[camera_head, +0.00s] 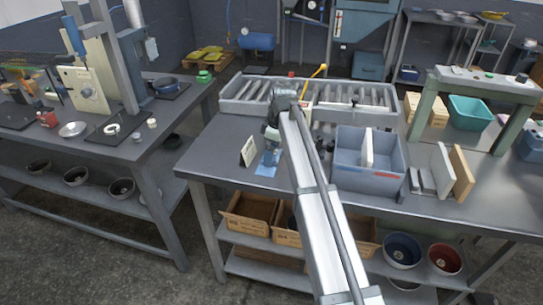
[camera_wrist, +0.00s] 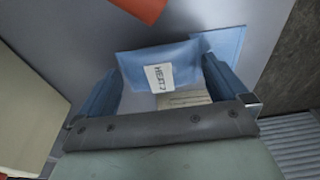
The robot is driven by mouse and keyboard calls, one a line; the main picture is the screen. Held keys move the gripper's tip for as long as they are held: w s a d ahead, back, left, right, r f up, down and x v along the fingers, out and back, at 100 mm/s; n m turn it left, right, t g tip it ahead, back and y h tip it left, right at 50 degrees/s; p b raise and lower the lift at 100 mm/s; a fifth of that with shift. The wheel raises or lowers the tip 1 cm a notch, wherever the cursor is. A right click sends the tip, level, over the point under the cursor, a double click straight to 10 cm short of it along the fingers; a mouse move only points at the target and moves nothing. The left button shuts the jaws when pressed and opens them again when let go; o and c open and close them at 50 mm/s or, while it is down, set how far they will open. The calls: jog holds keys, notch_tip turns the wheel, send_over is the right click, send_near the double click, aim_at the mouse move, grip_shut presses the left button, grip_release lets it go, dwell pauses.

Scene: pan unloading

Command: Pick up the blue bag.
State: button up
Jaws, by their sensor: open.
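The blue bag (camera_wrist: 138,66) carries a white label with dark print and shows between the two blue fingers of my gripper (camera_wrist: 162,78) in the wrist view. The fingers are apart, one at each side of the bag. I cannot tell whether either finger touches it. In the head view my gripper (camera_head: 271,147) points down over the grey table, left of the grey bin. The bag is mostly hidden there by the gripper. A flat light-blue patch (camera_head: 266,170) lies at the table's front, and also shows behind the bag in the wrist view (camera_wrist: 228,44).
A pale upright card (camera_head: 248,151) stands close left of my gripper. A divided grey bin (camera_head: 370,178) stands to the right, and a roller conveyor (camera_head: 245,92) runs behind. An orange-red object (camera_wrist: 143,8) shows at the wrist view's top. The table is clear left of the card.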

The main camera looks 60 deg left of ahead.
jog(key=shift+c, duration=0.5)
jog(key=c, duration=1)
jog(key=shift+o, duration=0.2)
